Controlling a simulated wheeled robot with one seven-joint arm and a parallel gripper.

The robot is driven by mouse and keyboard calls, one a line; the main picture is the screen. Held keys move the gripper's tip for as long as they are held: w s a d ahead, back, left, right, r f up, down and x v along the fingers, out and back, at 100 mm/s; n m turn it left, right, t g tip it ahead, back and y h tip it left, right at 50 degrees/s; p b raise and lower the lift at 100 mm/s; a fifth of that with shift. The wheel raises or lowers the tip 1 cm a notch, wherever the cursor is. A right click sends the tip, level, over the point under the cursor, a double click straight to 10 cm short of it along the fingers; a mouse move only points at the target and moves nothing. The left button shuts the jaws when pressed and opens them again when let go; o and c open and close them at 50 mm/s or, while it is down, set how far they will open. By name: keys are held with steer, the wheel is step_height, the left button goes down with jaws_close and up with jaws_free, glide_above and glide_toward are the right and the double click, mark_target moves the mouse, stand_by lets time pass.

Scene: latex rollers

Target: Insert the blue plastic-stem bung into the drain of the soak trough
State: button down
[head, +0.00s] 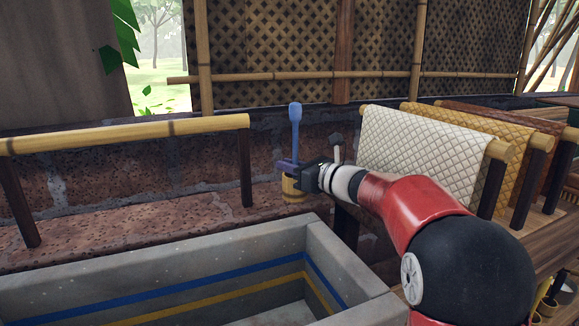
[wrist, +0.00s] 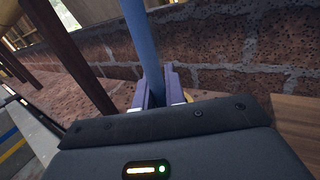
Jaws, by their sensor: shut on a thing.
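The blue plastic-stem bung (head: 296,128) stands upright in the head view, its stem rising above my gripper (head: 289,165). My gripper is shut on the stem. In the wrist view the blue stem (wrist: 146,45) runs up between the two purple fingers (wrist: 158,90). The bung's lower end is hidden by the fingers and a yellow cup-like holder (head: 294,188) just below; I cannot tell whether it is still inside. The soak trough (head: 330,240) is grey stone with blue and yellow lines inside, at the front left. Its drain is not visible.
A bamboo rail (head: 125,134) on dark posts stands behind the trough. White (head: 425,150) and yellow quilted sheets hang on rails at the right. A brick wall (head: 110,175) with a ledge runs behind. The space above the trough is open.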

steer(key=shift+f, duration=0.2)
steer(key=c, duration=1.5)
jaws_free()
steer(key=shift+o, duration=0.2)
